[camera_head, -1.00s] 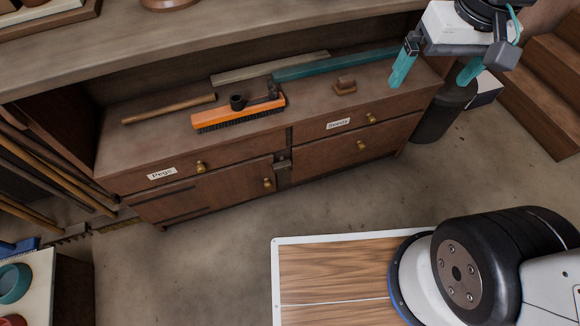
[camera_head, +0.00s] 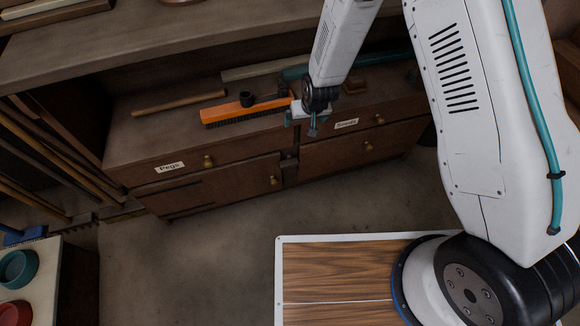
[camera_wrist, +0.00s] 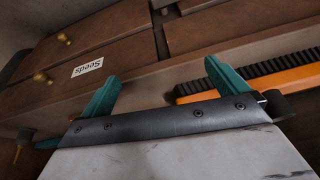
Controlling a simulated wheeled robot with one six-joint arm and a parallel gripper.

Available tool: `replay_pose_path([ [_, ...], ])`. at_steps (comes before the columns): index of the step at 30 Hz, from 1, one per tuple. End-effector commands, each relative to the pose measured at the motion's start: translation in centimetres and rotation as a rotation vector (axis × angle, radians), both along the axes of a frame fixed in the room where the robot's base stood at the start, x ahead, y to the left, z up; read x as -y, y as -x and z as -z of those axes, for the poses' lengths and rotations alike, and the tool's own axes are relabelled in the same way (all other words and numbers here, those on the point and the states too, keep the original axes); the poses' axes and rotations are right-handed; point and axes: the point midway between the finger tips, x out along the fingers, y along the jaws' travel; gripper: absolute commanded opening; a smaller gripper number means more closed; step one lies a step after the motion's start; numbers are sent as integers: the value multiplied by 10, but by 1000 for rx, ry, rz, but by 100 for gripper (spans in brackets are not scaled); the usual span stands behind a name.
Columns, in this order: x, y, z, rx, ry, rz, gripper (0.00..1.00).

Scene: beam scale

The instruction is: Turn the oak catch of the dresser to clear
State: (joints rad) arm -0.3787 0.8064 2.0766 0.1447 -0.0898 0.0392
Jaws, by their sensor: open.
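The dresser (camera_head: 236,151) has two drawers labelled Pegs and Seeds above two lower doors. A small dark catch (camera_head: 289,155) sits at the post between the doors, just under the drawers; its exact turn is too small to tell. My gripper (camera_head: 301,124) is open and empty at the dresser's front top edge, above the catch and near the orange brush. In the wrist view, the teal fingers (camera_wrist: 162,80) are spread apart over the dresser's front edge. The dark post between the drawers (camera_wrist: 161,30) shows beyond them, with the catch area at the top edge.
An orange brush (camera_head: 226,109) lies on the dresser top, with a wooden rod (camera_head: 168,104) to its left. Brass knobs (camera_head: 274,181) stick out from the fronts. Long tools (camera_head: 55,165) lean at the left.

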Motion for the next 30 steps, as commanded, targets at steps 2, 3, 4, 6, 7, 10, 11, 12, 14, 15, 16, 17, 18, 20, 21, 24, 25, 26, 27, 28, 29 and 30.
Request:
replay_pose_path([
  [2, -10, 9, 52, 6, 9, -14, 99],
  [3, -14, 14, 76, 14, 10, -20, 99],
  [4, -17, 18, 93, 21, 13, -25, 99],
  [6, -21, 30, 133, 37, 18, -35, 99],
  [7, -23, 35, 150, 47, 19, -40, 99],
  [10, -26, 54, 203, 91, 21, -54, 99],
  [11, -26, 58, 218, 114, 19, -57, 99],
  [12, -26, 63, 237, 155, 13, -60, 99],
  [14, -27, 65, 260, 242, -4, -60, 99],
  [15, -29, 63, 271, 315, -22, -60, 99],
  [16, -30, 62, 277, 373, -35, -58, 99],
  [17, -31, 60, 280, 430, -50, -56, 99],
  [18, -31, 57, 283, 501, -68, -54, 99],
  [20, -31, 56, 285, 594, -92, -53, 99],
  [21, -31, 56, 286, 648, -107, -53, 99],
  [24, -31, 58, 285, 749, -133, -53, 99],
  [25, -30, 58, 284, 769, -139, -53, 99],
  [26, -30, 59, 283, 786, -143, -54, 99],
  [27, -30, 58, 283, 803, -148, -53, 99],
  [28, -31, 57, 283, 813, -150, -53, 99],
  [29, -31, 56, 283, 820, -153, -53, 99],
  [30, -32, 52, 284, 825, -154, -52, 99],
])
